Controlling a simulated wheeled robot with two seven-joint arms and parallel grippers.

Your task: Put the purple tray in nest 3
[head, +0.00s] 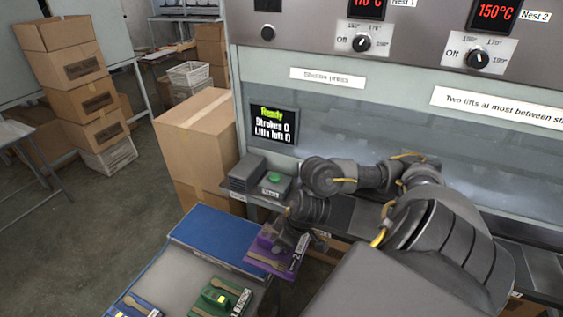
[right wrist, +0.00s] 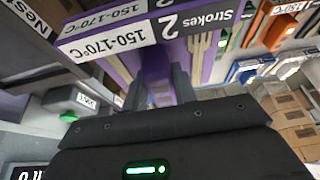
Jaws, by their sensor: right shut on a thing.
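The purple tray (head: 262,264) hangs just past the right edge of a blue-and-grey table in the head view, with wooden spoons or forks on it. My right gripper (head: 290,240) is shut on it. In the right wrist view the fingers (right wrist: 157,88) close around a purple grip on the tray (right wrist: 122,72). Its labels read "2 Strokes" and "150-170°C". The press (head: 350,115) stands behind, its screen (head: 273,124) reading "Ready, Strokes 0, Lifts left 0". Nest 1 and Nest 2 displays show 170°C and 150°C. Nest 3 cannot be made out. My left gripper is out of view.
A green tray (head: 205,303) and a blue tray (head: 128,309) sit on the table. A box with a green button (head: 274,179) stands on the press ledge beside a grey stack (head: 246,172). Cardboard boxes (head: 195,140) stand at left. My right arm covers part of the press front.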

